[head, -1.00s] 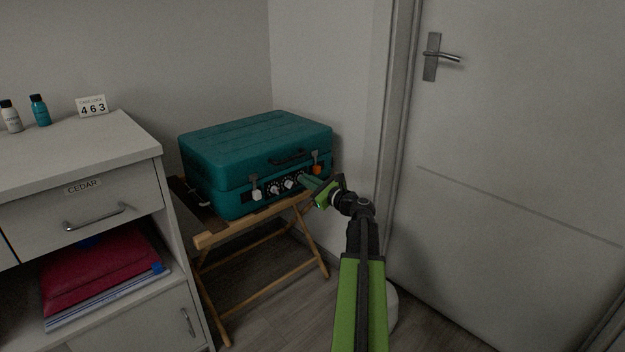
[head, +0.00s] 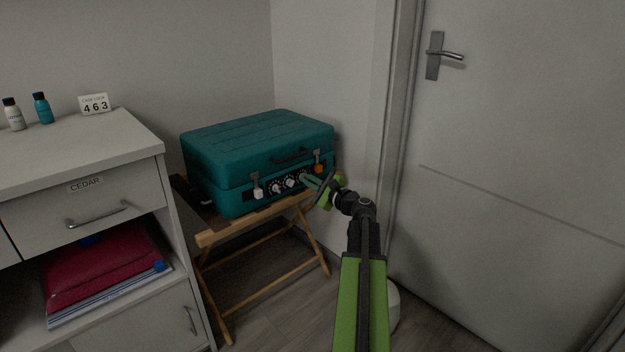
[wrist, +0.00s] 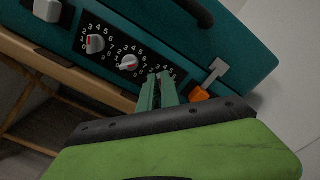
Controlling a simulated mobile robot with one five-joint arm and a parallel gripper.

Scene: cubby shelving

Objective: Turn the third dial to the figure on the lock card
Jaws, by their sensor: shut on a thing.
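The lock card (head: 95,104) stands on the cabinet top at the left and reads 463. The teal case (head: 262,150) lies closed on a wooden folding stand. Its front has a black dial plate with numbered white dials. The first dial (wrist: 95,43) and the second dial (wrist: 128,63) show clearly in the wrist view. The third dial is hidden behind my fingertips, with only some of its printed figures (wrist: 167,73) showing. My gripper (wrist: 158,80) is at the third dial, its green fingers close together and shut on it. It also shows in the head view (head: 309,181).
A white latch (head: 257,192) and an orange latch (head: 319,168) flank the dials. The wooden stand (head: 232,234) is below. A cabinet with a CEDAR drawer (head: 85,186) is at left, a door (head: 520,150) at right. Two bottles stand near the card.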

